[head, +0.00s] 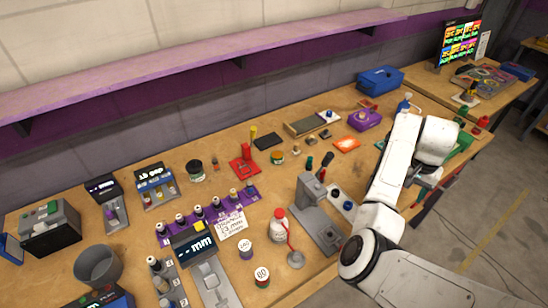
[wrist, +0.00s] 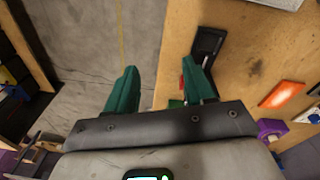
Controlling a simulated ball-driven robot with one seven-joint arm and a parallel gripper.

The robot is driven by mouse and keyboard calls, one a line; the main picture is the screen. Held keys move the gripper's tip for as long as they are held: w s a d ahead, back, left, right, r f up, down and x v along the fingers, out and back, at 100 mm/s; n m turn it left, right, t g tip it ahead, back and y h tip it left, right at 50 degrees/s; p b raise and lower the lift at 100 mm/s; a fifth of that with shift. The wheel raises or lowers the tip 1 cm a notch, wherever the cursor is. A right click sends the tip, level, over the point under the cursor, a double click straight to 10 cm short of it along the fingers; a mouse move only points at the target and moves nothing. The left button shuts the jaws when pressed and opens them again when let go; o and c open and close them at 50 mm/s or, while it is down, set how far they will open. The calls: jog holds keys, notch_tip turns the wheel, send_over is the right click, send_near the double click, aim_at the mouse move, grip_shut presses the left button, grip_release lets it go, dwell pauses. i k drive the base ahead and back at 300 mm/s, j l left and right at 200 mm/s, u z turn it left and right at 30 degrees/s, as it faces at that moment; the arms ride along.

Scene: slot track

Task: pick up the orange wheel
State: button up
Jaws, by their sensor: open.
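I cannot make out a clear orange wheel in either view. A flat orange piece (wrist: 283,94) lies on the bench to the right of my gripper in the wrist view. It also shows on the bench in the head view (head: 346,144), left of my arm. My gripper (wrist: 160,72) is open, with its two green fingers apart and nothing between them. It is over the bench's edge, with grey floor below the left finger and bench below the right. In the head view my white arm largely hides it.
A dark tray-like item (wrist: 208,44) lies on the bench just beyond the right finger. A purple item (wrist: 270,128) is at the lower right. In the head view, a purple box (head: 365,120), a blue bin (head: 380,80) and a grey stand (head: 316,205) are left of my arm.

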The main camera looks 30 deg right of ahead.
aim_at(216, 167)
jog(key=i+l+u, duration=0.25)
jog(key=u, duration=0.2)
jog(key=i+l+u, duration=0.45)
jog(key=i+u, duration=0.15)
jog(key=i, duration=0.45)
